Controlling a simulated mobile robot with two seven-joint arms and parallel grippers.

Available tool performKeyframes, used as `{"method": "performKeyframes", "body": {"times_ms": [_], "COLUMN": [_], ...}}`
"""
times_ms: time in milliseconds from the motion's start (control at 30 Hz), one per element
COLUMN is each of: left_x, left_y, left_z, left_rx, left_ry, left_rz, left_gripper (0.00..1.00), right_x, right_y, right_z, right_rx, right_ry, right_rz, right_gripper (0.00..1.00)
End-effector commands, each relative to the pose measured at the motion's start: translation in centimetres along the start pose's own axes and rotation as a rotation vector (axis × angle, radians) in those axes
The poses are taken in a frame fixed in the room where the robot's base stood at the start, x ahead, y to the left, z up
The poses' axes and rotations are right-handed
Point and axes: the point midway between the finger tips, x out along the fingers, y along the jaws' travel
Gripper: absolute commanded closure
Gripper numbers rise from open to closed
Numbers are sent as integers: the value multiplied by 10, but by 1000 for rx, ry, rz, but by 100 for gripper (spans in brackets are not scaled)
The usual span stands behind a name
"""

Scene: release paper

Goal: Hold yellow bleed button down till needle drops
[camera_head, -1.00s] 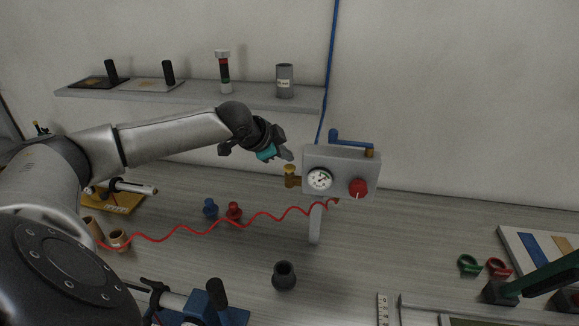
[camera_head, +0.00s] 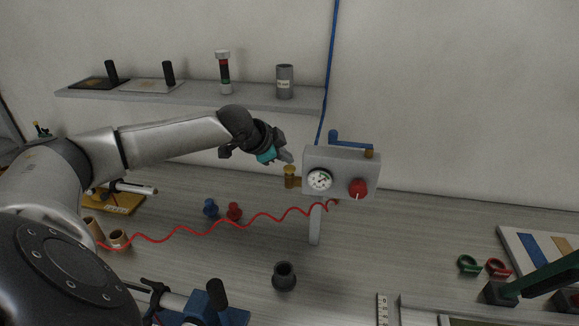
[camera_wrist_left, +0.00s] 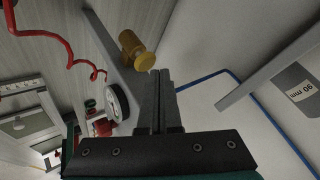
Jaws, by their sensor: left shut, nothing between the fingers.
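The yellow bleed button (camera_head: 290,169) sits on a brass fitting at the left side of a grey box (camera_head: 340,159) on a post. It also shows in the left wrist view (camera_wrist_left: 145,61). A round white gauge (camera_head: 319,180) is on the box front, with a green patch on its dial; the needle's exact reading is too small to tell. My left gripper (camera_head: 289,158) is shut and empty, its tips just above the button. In the left wrist view the fingertips (camera_wrist_left: 156,74) are right beside the button; I cannot tell whether they touch. My right gripper is out of view.
A red knob (camera_head: 358,187) is on the box, with a blue lever (camera_head: 350,140) on top. A coiled red hose (camera_head: 220,226) crosses the bench to the box. A shelf (camera_head: 200,94) behind holds several items.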

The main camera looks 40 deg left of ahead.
Motion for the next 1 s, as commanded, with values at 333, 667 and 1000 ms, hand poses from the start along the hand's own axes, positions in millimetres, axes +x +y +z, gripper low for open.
{"method": "performKeyframes", "body": {"times_ms": [333, 667, 1000], "left_x": [3, 4, 8], "left_y": [3, 4, 6], "left_z": [2, 3, 6], "left_rx": [-1, -1, -1], "left_ry": [-1, -1, -1], "left_rz": [1, 2, 2], "left_gripper": [100, 100, 100], "right_x": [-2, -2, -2], "right_y": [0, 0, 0], "right_z": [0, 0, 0], "right_rx": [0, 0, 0], "right_ry": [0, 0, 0], "right_rz": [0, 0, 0], "right_gripper": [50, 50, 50]}}
